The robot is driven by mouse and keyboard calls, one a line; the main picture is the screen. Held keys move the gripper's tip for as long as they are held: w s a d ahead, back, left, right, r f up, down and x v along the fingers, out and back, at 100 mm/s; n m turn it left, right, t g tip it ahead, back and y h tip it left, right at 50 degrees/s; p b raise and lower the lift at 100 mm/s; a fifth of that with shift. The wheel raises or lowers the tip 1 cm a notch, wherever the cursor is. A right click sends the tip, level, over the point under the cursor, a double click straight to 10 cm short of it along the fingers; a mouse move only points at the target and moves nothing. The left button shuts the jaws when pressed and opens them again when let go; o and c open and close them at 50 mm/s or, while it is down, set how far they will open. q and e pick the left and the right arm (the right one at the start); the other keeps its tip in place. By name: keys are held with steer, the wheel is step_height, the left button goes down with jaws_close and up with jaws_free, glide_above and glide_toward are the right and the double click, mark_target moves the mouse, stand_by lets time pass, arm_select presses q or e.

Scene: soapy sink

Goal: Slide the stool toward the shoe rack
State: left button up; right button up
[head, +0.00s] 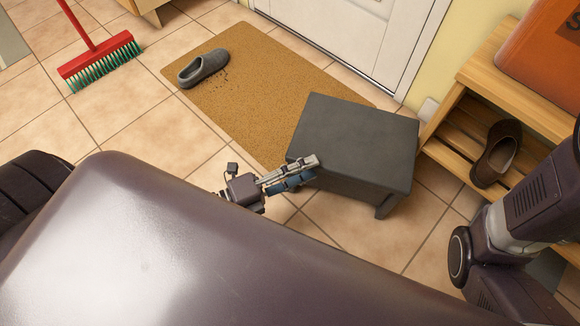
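The dark grey stool (352,133) stands upright on the tiles, one corner over or against the mat's edge. The wooden shoe rack (452,116) is to its right, with a narrow gap between them in this view. My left gripper (315,168) is at the stool's near left side, its fingertips overlapping the stool's edge; I cannot tell whether they touch. Its fingers lie close together with nothing visible between them, so it looks shut. My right arm comes in at the right, and its gripper is out of view.
A tan doormat (235,105) with a grey slipper (203,68) lies before the white door (350,35). A red broom (98,58) is at upper left. A brown shoe (497,152) and an orange item (545,50) are on the rack.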

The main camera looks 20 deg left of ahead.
arm_select(q)
steer(key=shift+w+d, duration=0.35)
steer(key=shift+w, duration=0.1)
jaws_close()
stand_by(0.3)
